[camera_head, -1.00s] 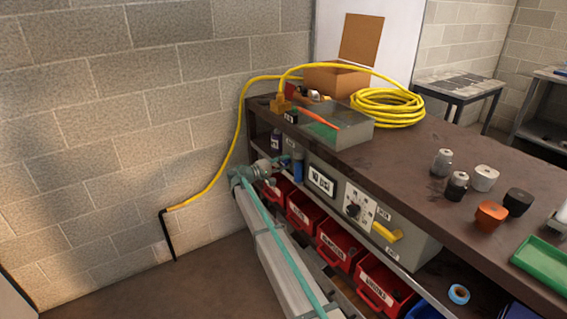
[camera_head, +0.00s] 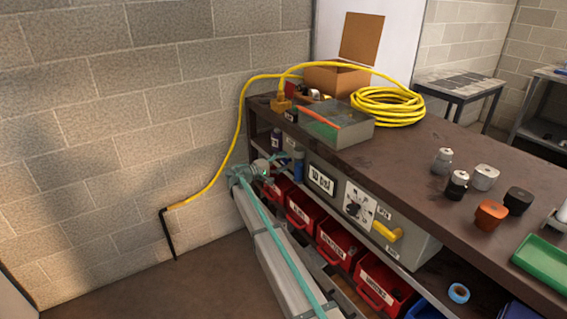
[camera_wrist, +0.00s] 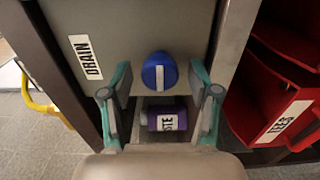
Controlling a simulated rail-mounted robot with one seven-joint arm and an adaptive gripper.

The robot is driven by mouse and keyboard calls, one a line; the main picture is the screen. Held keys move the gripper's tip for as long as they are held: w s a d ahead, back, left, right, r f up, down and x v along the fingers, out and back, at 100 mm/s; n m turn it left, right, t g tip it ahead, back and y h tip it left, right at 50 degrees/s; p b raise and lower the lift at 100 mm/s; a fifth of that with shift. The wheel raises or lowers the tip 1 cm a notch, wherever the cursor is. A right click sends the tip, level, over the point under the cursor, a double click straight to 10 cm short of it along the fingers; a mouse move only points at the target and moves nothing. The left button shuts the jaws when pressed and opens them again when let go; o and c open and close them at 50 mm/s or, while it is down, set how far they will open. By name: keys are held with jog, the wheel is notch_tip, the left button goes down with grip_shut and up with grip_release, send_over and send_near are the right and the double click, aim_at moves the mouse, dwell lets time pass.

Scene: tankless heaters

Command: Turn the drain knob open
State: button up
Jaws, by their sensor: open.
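The drain knob (camera_wrist: 160,72) is a round blue knob with a white stripe running upright across its face. It sits on a grey panel in the wrist view, to the right of a white DRAIN label (camera_wrist: 85,57). My gripper (camera_wrist: 160,88) is open, with a teal finger on either side of the knob's lower part in the picture. Gaps show on both sides, and I see no contact. In the head view my gripper (camera_head: 262,172) is at the near left end of the workbench, and the knob cannot be made out clearly there.
A red bin (camera_wrist: 282,105) is close on the right. The workbench (camera_head: 400,160) carries a yellow hose coil (camera_head: 388,105) and small containers. Floor left of my arm is clear.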

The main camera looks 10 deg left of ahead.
jog(key=v, duration=1.1)
jog(key=shift+a, duration=0.1)
jog(key=s+d+f+g+y+p, duration=0.2)
jog(key=s+d+f+g+y, duration=0.25)
jog(key=s+d+f, duration=0.85)
jog(key=s+d+f+g+y+p, duration=0.1)
jog(key=s+d+f+g+y, duration=0.3)
jog(key=s+d+f, duration=0.9)
jog(key=s+d+f+m+g+y+p, duration=0.1)
jog(key=s+d+f+g, duration=0.15)
jog(key=s, duration=0.55)
jog(key=s+d+f+m+g+p, duration=0.1)
jog(key=s+f, duration=0.3)
jog(key=s, duration=0.3)
jog(key=s+d+f+m+g+y+p, duration=0.1)
jog(key=s+d+f+g, duration=0.15)
jog(key=s, duration=0.55)
jog(key=s+d+r+m+g+y+p, duration=0.1)
jog(key=s+d+m+g+p, duration=0.1)
jog(key=s, duration=1)
jog(key=s+d+r+m+g+y+p, duration=0.1)
jog(key=s+d, duration=0.4)
jog(key=s, duration=0.8)
jog(key=shift+r+m+g+y+p, duration=0.2)
jog(key=shift+m+g+y+p, duration=0.35)
jog(key=shift+m+p, duration=0.4)
